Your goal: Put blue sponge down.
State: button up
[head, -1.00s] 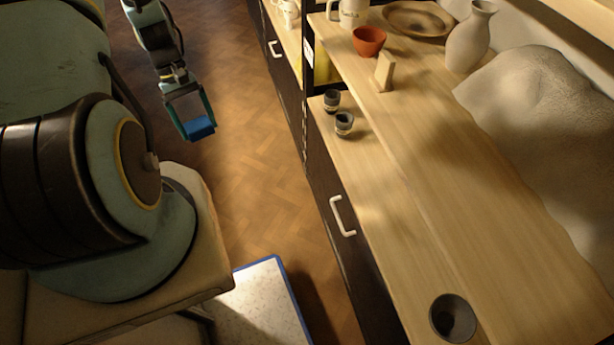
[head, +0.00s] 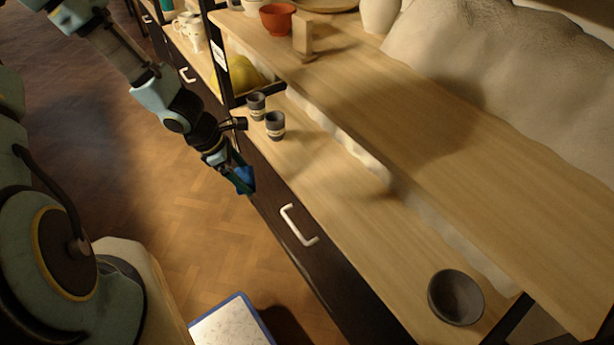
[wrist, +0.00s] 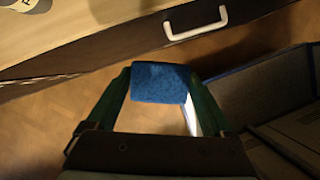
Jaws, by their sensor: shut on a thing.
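The blue sponge (head: 243,179) is held between the fingertips of my gripper (head: 236,172), in front of the dark drawer front and beside the counter's near edge. In the wrist view the blue sponge (wrist: 161,82) is a rough blue block, with a green finger of my gripper (wrist: 160,84) on each side. The sponge is in the air, touching no surface that I can see.
The wooden counter (head: 330,215) has clear room in its middle. Two small dark cups (head: 275,126) stand near its edge, and a dark bowl (head: 455,297) stands at the near end. A white drawer handle (head: 298,226) juts out. A blue-edged box (head: 232,322) is on the floor.

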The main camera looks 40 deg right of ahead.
jog(key=p, duration=0.1)
send_near(312, 178)
jog(key=a+f, duration=0.1)
jog(key=f, duration=0.1)
jog(key=w+a+f, duration=0.1)
jog(key=shift+a+f, duration=0.25)
jog(key=shift+f, duration=0.1)
jog(key=d, duration=0.1)
jog(key=s+d, duration=0.2)
jog(key=d, duration=0.1)
jog(key=shift+s+p, duration=0.1)
jog(key=shift+p, duration=0.25)
jog(key=shift+d+f, duration=0.2)
jog(key=shift+f, duration=0.6)
jog(key=shift+f, duration=0.15)
jog(key=o, duration=1.3)
jog(key=shift+o, duration=0.2)
